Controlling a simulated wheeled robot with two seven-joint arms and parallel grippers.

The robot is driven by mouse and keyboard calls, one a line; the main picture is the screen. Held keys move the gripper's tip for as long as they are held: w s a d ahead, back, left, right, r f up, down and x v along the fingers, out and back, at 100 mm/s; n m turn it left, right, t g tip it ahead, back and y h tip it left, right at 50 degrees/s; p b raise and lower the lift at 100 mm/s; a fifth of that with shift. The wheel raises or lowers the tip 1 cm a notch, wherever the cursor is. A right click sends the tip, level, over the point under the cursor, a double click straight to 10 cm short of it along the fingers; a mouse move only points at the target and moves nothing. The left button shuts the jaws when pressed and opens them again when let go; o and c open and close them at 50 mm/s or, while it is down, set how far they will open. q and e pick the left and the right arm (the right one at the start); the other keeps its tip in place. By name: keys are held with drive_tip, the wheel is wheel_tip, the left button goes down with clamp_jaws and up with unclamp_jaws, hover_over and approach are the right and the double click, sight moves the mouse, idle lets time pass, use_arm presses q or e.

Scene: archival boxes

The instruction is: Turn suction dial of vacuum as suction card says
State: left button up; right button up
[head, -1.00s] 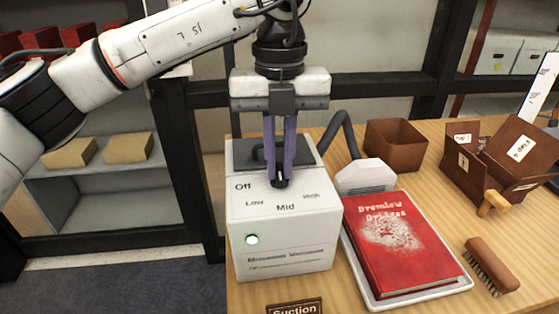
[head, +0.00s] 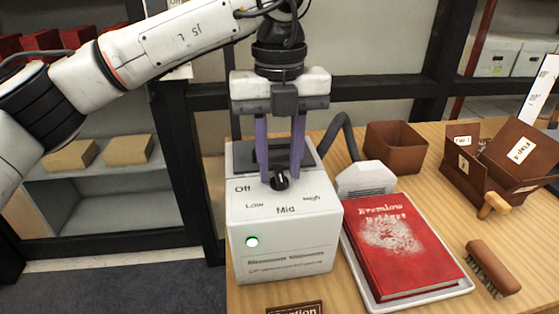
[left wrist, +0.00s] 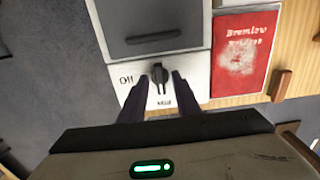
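The white vacuum (head: 285,245) stands on the table with a dark suction dial (head: 280,181) on its top edge, marked Off, Low, Mid and High. My right gripper is out of view.
A red book (head: 405,245) lies on a white tray (head: 425,298) right of the vacuum. A grey nozzle (head: 366,179) with a dark hose, a brown box (head: 396,147), an open flapped box (head: 470,180) and a brush (head: 492,266) are further right.

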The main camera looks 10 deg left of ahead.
sight(280, 173)
use_arm(q)
wheel_tip(280, 173, up, 10)
drive_tip(key=p, duration=0.1)
drive_tip(key=shift+r, duration=0.15)
idle(0.4)
